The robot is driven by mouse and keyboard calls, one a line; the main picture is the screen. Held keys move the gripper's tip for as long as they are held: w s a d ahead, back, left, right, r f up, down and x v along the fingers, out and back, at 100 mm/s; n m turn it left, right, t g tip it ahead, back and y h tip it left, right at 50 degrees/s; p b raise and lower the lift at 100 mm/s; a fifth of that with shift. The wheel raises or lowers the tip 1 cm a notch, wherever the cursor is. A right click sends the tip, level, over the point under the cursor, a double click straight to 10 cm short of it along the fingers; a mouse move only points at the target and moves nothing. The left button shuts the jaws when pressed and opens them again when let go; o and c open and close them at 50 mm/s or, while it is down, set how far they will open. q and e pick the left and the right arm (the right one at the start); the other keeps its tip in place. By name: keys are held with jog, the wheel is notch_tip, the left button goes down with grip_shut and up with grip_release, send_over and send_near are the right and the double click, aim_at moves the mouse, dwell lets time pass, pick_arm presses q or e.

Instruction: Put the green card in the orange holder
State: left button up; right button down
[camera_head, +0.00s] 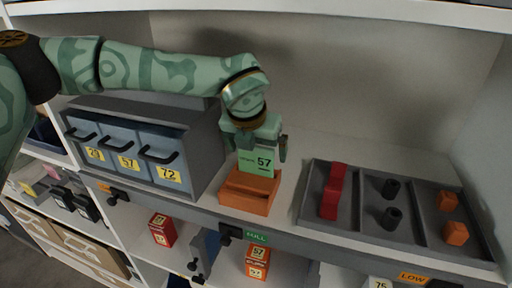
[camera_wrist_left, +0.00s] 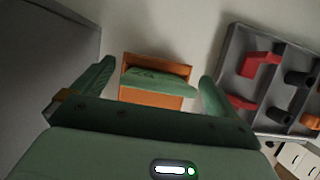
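The green card (camera_head: 257,161), marked 57, stands upright at the orange holder (camera_head: 246,193) on the shelf. Its lower edge meets the holder's top and looks set in the slot; the slot itself is hidden. In the left wrist view the card (camera_wrist_left: 158,83) lies across the holder (camera_wrist_left: 150,99). My left gripper (camera_head: 258,150) is just above the holder, with one finger on each side of the card. The left wrist view shows gaps between its fingers (camera_wrist_left: 156,76) and the card's ends, so it is open. My right gripper is not in view.
A grey tray (camera_head: 345,213) right of the holder has red, black and orange pieces in compartments. A grey cabinet (camera_head: 205,150) with numbered bins stands close on the left. The shelf's front edge is just before the holder. Boxes (camera_head: 162,229) sit on the shelf below.

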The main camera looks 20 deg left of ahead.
pick_arm(q)
jog(key=shift+r, duration=0.3)
jog(key=s+r+b, duration=0.2)
jog(key=s+r, duration=0.2)
jog(key=s, duration=1)
jog(key=shift+a, duration=0.25)
jog(key=shift+r, duration=0.1)
